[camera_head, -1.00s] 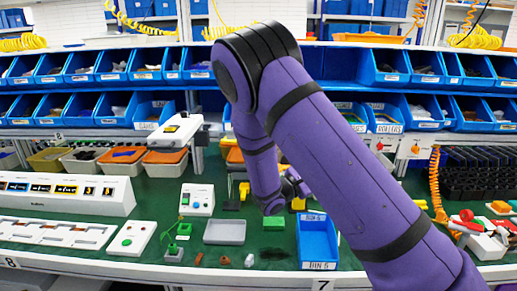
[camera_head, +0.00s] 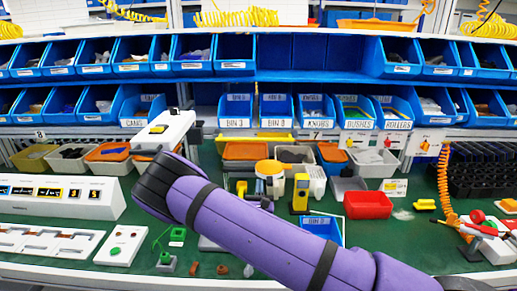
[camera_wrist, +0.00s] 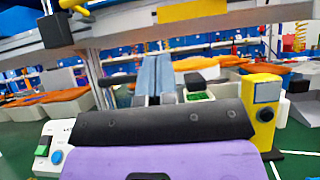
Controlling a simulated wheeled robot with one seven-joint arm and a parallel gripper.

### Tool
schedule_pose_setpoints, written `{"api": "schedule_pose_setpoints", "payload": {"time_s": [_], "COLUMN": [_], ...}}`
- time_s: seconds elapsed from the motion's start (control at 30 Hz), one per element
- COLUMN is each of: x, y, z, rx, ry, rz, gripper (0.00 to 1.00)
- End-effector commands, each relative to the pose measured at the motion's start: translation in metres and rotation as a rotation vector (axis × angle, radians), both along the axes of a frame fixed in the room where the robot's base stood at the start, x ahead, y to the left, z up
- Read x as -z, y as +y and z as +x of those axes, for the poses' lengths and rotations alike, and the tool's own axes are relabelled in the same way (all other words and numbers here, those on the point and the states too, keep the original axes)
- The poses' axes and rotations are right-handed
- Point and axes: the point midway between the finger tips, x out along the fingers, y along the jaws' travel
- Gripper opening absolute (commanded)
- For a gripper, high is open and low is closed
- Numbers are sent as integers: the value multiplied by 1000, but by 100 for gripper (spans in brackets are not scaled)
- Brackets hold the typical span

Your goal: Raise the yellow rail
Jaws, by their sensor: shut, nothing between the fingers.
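The yellow rail (camera_head: 265,138) is a thin level bar along the lower front of the blue bin shelving in the head view. In the wrist view a yellow bar (camera_wrist: 192,10) crosses the top edge, fixed against a grey beam. My gripper shows in the wrist view (camera_wrist: 157,60) as two grey-blue fingers side by side, shut and empty, below that bar and apart from it. In the head view my purple arm reaches left to its black elbow, and the gripper is mostly hidden. A yellow upright device (camera_head: 300,193) stands on the bench; it appears at the right in the wrist view (camera_wrist: 264,108).
A white switch box (camera_head: 165,130) stands up behind my elbow. A red bin (camera_head: 368,205), a blue bin (camera_head: 322,224) and a white button box (camera_head: 122,246) sit on the green bench. Blue parts bins line the shelves. The bench front is cluttered.

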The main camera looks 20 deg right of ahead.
Motion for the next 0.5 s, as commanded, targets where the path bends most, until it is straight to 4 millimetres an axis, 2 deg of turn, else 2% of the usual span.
{"api": "schedule_pose_setpoints", "payload": {"time_s": [0.37, 0.5], "x": [0, -5], "y": [1, -1], "z": [1, 7], "rx": [-5, -5], "ry": [1, -1], "rz": [-3, -2], "gripper": [0, 0]}}
